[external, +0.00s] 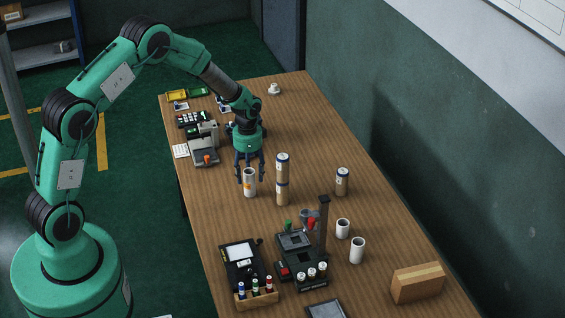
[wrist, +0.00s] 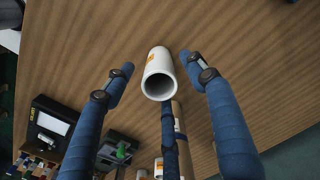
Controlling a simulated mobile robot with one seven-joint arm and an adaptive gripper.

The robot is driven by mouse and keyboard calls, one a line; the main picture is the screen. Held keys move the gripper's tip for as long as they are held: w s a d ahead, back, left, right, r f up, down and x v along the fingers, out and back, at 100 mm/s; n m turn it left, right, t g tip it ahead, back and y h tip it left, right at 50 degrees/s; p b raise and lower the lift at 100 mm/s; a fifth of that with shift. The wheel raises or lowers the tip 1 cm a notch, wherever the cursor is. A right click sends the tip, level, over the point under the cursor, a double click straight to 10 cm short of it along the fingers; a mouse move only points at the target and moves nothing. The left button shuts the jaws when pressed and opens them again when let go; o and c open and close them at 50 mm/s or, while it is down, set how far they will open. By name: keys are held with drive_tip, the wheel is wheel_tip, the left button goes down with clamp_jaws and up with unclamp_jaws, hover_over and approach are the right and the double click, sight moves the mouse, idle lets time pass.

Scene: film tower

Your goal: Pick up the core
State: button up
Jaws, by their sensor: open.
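A white hollow tube (external: 249,187) with an orange mark, which looks like a core, stands upright on the wooden table. My gripper (external: 250,176) is open, pointing down over it, with its fingers around its upper part. In the wrist view the tube (wrist: 158,62) shows its dark open end between the spread blue fingers of my gripper (wrist: 158,80); I see no clear contact. Two more white hollow tubes stand further right, an upper one (external: 342,228) and a lower one (external: 357,251).
A tall tan stack of rolls (external: 282,180) stands close right of my gripper. A single tan roll (external: 342,182) is further right. A dark device (external: 296,262) with a post, a black tray (external: 237,275) and a cardboard box (external: 417,283) occupy the near end. A grey machine (external: 206,155) is at left.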

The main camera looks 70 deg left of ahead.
idle(0.5)
drive_tip(key=c, duration=1.3)
drive_tip(key=shift+r, duration=0.15)
drive_tip(key=shift+r, duration=0.55)
drive_tip(key=s+d+r, duration=0.1)
drive_tip(key=s+d, duration=0.1)
drive_tip(key=s, duration=0.2)
drive_tip(key=s+d+r+p, duration=0.1)
drive_tip(key=s+d, duration=0.2)
drive_tip(key=s, duration=0.2)
drive_tip(key=s+d+r+p, duration=0.1)
drive_tip(key=s+d, duration=0.1)
drive_tip(key=s, duration=0.3)
drive_tip(key=shift+d+r, duration=0.3)
drive_tip(key=shift+d, duration=0.1)
